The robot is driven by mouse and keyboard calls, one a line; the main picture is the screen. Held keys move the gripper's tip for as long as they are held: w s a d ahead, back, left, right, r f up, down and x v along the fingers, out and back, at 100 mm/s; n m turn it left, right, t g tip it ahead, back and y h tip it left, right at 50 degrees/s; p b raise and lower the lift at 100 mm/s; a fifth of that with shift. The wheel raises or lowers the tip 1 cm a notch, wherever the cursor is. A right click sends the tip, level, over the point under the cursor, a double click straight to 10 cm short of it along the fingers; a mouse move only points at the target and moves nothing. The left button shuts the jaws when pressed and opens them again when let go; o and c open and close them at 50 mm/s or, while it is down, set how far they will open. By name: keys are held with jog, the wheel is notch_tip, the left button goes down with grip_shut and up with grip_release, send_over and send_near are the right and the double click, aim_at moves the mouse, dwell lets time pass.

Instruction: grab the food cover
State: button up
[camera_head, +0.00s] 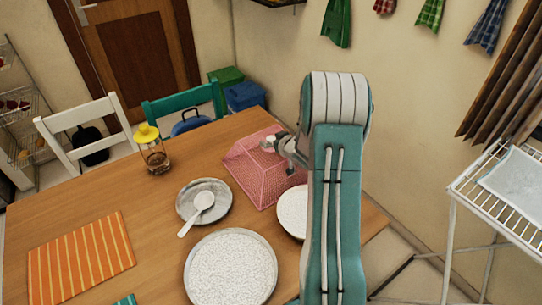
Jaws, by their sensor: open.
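The food cover (252,172) is a pink mesh dome on the wooden table, near its far right edge. It has a pale knob (268,142) on top. My gripper (280,146) is at the top of the cover, right beside the knob. My arm comes in from the right and hides part of the cover's right side. The fingers are small in this view, and I cannot tell whether they touch the knob. The gripper is open.
A speckled plate (230,268), a grey plate (190,214) with a white spoon (198,208) and a white plate (291,212) are near the cover. A yellow-lidded jar (152,152) stands farther left. An orange striped mat (80,258) lies front left. A wire rack (500,205) stands right.

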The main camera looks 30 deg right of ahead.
jog(key=shift+w, duration=0.1)
grip_shut()
jog(key=shift+a+r, duration=0.1)
dwell(0.3)
